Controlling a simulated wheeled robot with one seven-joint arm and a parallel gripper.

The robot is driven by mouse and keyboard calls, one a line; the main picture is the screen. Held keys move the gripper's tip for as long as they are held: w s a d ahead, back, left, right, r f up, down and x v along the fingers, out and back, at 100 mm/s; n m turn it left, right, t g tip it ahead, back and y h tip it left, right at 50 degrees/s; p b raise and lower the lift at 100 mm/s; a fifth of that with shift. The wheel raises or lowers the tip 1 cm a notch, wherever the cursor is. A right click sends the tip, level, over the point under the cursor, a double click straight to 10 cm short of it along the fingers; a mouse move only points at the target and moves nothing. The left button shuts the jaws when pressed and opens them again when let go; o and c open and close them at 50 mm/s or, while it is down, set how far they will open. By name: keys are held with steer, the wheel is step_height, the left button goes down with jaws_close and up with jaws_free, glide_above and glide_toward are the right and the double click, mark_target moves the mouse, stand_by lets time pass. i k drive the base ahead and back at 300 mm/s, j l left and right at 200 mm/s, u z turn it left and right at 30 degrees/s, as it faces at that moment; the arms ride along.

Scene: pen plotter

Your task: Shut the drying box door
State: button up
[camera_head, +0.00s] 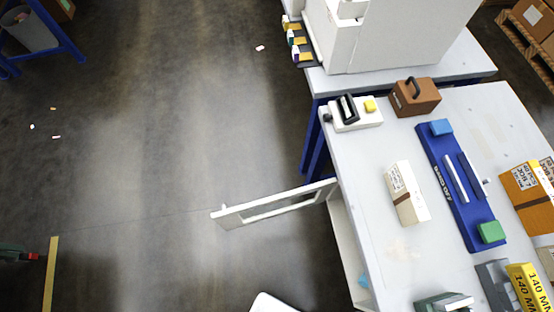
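The drying box door (272,205) is a white frame with a window opening. It stands wide open, sticking out to the left from its hinge side near the bench edge. The drying box (345,240) is a white, open-fronted body under the left edge of the bench top. A small light-blue thing (363,281) shows at its opening; most of the inside is hidden by the top. My gripper is not in view. A white rounded part at the bottom edge, below the door, seems to be mine.
The grey bench top (365,200) carries a cream box (407,193), a blue plotter-like unit (460,190), a brown case (415,97) and a white switch unit (355,113). The floor (160,150) left of the door is largely clear, with small scraps.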

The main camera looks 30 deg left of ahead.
mark_target(229, 219)
steer(key=j+z, duration=0.75)
steer(key=k+j+z, duration=0.1)
steer(key=j, duration=0.35)
steer(key=k+j+z, duration=0.1)
steer(key=j, duration=0.35)
steer(key=k+j+z, duration=0.1)
steer(key=k+j, duration=0.2)
steer(key=j, duration=0.15)
steer(key=k+j+z, duration=0.1)
steer(key=j, duration=0.3)
steer(key=k+j+z, duration=0.1)
steer(key=k+j, duration=0.3)
steer(key=j, duration=0.2)
steer(key=k+j, duration=0.25)
steer(key=j, duration=0.3)
